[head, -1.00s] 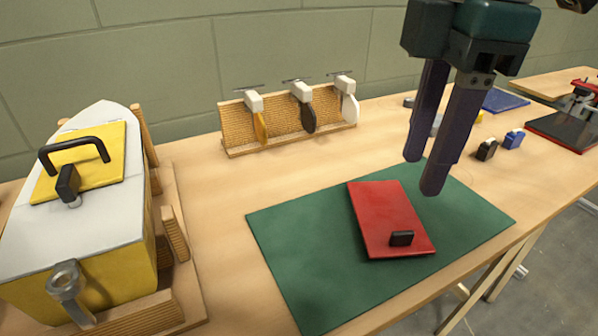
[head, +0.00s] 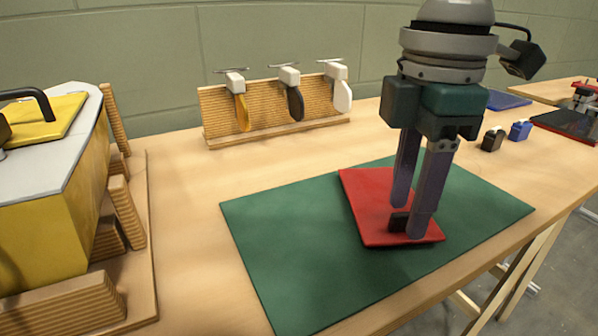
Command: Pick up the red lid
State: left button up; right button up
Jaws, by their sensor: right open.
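The red lid (head: 368,211) lies flat on the green mat (head: 283,250) on the wooden table. It has a small black block-shaped handle (head: 398,222) near its front edge. My right gripper (head: 408,218) points down over the front right part of the lid. Its two fingers are apart, with the tips low at the black handle. One finger is in front of and to the right of the handle and partly hides it. I cannot tell whether the fingers touch it. My left gripper is not in the view.
A yellow and grey tank (head: 45,225) sits in a wooden cradle at the left. Small black and blue blocks (head: 520,130) and a dark red-edged tray (head: 565,125) are at the right.

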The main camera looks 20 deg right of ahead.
jog(key=shift+f, duration=0.35)
jog(key=shift+c, duration=0.3)
grip_shut()
